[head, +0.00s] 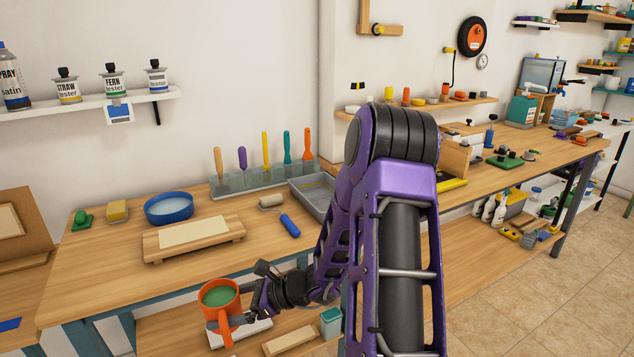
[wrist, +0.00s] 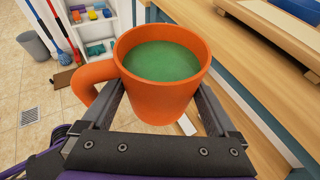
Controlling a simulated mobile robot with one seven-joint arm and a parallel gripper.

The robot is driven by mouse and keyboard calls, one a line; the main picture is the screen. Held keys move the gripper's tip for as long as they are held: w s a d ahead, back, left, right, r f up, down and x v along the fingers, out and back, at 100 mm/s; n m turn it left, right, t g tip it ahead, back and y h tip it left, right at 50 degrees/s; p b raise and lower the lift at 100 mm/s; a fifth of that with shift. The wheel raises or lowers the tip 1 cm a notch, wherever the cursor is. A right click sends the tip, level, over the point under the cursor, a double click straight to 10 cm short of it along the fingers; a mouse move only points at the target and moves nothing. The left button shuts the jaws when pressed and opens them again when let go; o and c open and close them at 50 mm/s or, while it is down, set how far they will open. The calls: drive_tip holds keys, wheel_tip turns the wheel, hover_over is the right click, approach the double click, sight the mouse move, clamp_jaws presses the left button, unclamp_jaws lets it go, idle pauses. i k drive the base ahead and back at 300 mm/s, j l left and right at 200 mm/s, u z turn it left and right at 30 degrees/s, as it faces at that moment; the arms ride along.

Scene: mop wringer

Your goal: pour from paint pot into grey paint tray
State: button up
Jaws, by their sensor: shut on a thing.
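The paint pot (head: 222,316) is an orange pot with a side handle, and green paint fills it almost to the rim. My gripper (head: 243,318) is shut on it and holds it about upright in front of the bench's front edge. In the wrist view the paint pot (wrist: 160,95) sits between the two fingers of my gripper (wrist: 160,110), its handle to the left. The grey paint tray (head: 312,192) lies on the bench at the back, right of the tool rack. My arm hides its right part. The tray does not show in the wrist view.
On the bench (head: 90,275) are a blue bowl (head: 169,208), a wooden stand (head: 193,239), a blue roller (head: 290,225), a pale roller (head: 271,201) and a yellow sponge (head: 117,210). A rack (head: 240,185) holds several upright tools. A lower shelf (head: 165,335) lies below the pot.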

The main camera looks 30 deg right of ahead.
sight(315, 192)
drive_tip(key=l, duration=0.35)
drive_tip(key=k+l+u, duration=0.1)
drive_tip(key=l, duration=0.3)
drive_tip(key=k+l, duration=0.15)
drive_tip(key=l, duration=0.2)
drive_tip(key=l+u, duration=0.1)
drive_tip(key=l, duration=0.25)
drive_tip(key=k, duration=0.05)
